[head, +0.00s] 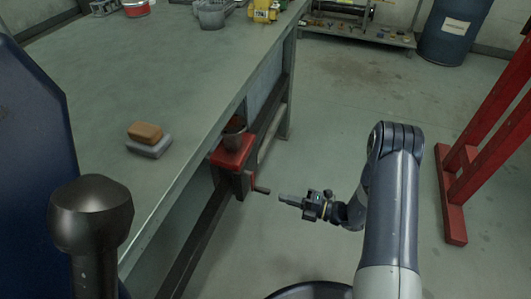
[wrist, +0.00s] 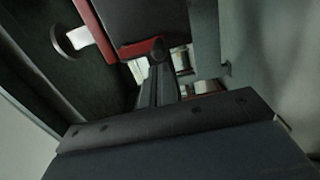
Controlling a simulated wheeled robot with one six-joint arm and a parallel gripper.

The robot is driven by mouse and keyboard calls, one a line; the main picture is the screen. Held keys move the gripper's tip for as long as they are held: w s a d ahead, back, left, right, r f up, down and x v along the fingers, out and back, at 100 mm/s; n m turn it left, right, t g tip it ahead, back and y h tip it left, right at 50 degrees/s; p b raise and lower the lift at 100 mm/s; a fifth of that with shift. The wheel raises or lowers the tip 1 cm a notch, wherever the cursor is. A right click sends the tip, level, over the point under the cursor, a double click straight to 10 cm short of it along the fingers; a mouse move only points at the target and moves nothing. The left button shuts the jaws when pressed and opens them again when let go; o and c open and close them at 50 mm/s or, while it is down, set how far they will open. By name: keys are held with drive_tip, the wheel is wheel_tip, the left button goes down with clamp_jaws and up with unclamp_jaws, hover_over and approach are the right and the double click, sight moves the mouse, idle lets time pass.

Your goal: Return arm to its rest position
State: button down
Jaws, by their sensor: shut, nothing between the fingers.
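My gripper (head: 284,198) is in the lower middle of the head view, at the end of my arm, which reaches in from the right. Its fingers point left and are shut with nothing between them. The fingertips are a short gap from the dark crank handle (head: 262,190) of a red vise-like fixture (head: 232,152) on the workbench's side. In the wrist view, the dark fingers (wrist: 158,84) are together, near a red-edged part (wrist: 140,49); whether they touch it I cannot tell. No rest position is marked in view.
The grey workbench (head: 90,95) fills the left; a brown-topped block (head: 146,133) lies on it, with pots and a yellow item (head: 263,10) at its far end. A red stand (head: 480,150) is at right, a blue drum (head: 453,30) behind. The floor between is clear.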

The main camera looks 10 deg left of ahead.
drive_tip(key=a, duration=0.2)
drive_tip(key=shift+w+a, duration=0.15)
drive_tip(key=shift+a, duration=0.25)
